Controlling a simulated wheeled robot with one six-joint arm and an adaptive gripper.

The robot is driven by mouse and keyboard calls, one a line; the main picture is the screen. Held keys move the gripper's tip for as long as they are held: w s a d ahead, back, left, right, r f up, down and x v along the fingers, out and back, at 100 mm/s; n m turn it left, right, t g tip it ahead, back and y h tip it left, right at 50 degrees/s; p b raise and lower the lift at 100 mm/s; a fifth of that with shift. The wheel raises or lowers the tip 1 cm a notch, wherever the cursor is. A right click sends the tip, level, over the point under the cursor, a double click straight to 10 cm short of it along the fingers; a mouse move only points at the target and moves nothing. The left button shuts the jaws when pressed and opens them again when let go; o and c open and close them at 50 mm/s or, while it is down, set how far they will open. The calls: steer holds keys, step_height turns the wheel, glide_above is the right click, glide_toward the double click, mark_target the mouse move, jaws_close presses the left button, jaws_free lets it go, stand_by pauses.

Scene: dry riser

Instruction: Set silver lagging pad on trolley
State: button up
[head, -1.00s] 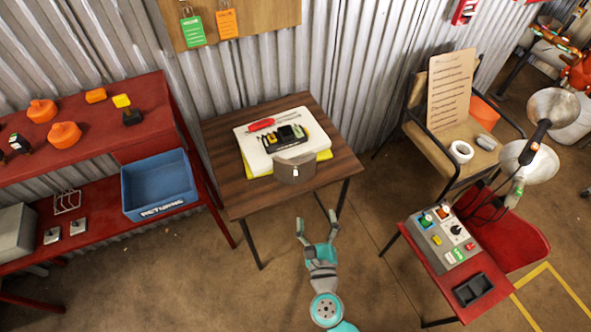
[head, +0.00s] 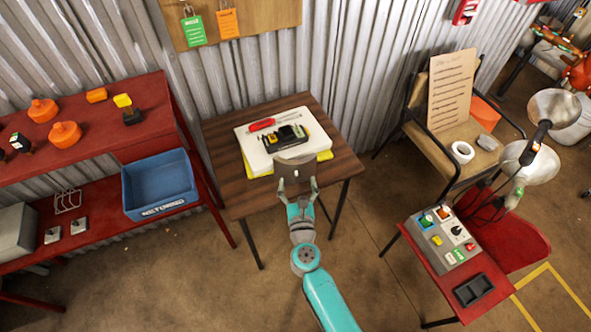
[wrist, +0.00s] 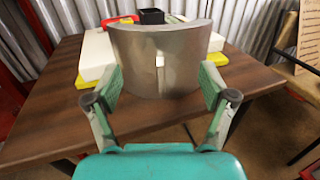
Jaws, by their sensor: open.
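The silver lagging pad (head: 293,168) is a curved grey piece standing near the front edge of the brown wooden table (head: 222,178). In the wrist view the pad (wrist: 135,70) shows its broad face and a small white tab. My gripper (head: 297,186) is open in front of the pad, with one finger towards each side. In the wrist view the fingers of my gripper (wrist: 160,82) flank the pad's lower part; I cannot tell whether they touch it. I cannot tell for sure which piece is the trolley; a small red-topped stand (head: 432,268) is at the right.
Behind the pad, a white slab (head: 254,155) on a yellow one carries a yellow-black tool (head: 285,138) and a red-handled screwdriver (head: 262,124). The red stand holds a grey control box (head: 440,238) and a black tray (head: 473,289). A blue bin (head: 160,185) sits left.

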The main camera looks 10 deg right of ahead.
mark_target(297, 176)
steer(key=shift+w+d, duration=0.1)
steer(key=shift+w, duration=1.85)
steer(key=shift+c, duration=0.3)
jaws_close()
